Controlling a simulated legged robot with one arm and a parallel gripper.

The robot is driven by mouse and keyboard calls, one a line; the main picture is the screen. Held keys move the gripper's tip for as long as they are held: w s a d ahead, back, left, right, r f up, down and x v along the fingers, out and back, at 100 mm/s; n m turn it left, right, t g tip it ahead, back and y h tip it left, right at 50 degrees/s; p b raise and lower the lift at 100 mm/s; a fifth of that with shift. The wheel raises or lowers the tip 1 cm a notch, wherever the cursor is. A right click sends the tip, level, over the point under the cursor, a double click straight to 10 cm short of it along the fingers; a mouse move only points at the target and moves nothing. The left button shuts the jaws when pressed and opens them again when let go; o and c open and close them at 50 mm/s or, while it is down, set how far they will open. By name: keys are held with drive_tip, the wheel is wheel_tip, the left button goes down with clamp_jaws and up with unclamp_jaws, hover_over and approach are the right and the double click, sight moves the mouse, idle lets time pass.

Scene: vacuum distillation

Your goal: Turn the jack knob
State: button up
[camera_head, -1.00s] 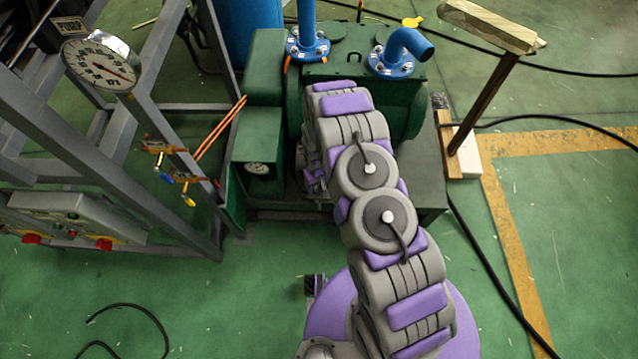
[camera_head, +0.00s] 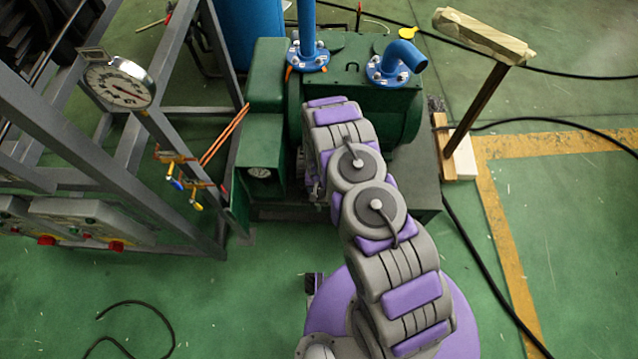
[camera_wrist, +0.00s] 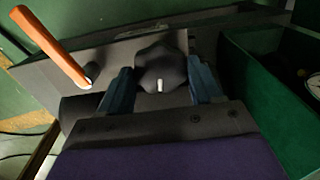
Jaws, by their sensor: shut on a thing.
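The jack knob (camera_wrist: 160,66) is a dark, lobed knob with a small white mark on its front, in the upper middle of the wrist view. My gripper (camera_wrist: 161,84) has its two blue-grey fingers on the left and right sides of the knob, shut on it. In the head view my grey and purple arm reaches to the green machine (camera_head: 268,75), and the arm hides both the gripper and the knob.
An orange handle (camera_wrist: 50,46) sticks up left of the knob in the wrist view. A green box (camera_wrist: 270,90) stands close on the right.

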drive_tip(key=shift+a+r+m+p, duration=0.1)
drive_tip(key=shift+r+m+p, duration=0.1)
drive_tip(key=shift+m+p, duration=0.7)
drive_tip(key=shift+s+f+m+p, duration=0.1)
drive_tip(key=shift+m+p, duration=0.45)
drive_tip(key=shift+m, duration=0.35)
drive_tip(key=shift+m+p, duration=0.75)
drive_tip(key=shift+m, duration=0.75)
drive_tip(key=o, duration=1.1)
drive_tip(key=shift+f, duration=0.1)
drive_tip(key=shift+c, duration=0.2)
wheel_tip(320, 180, up, 17)
drive_tip(key=p, duration=0.7)
drive_tip(key=shift+p, duration=0.4)
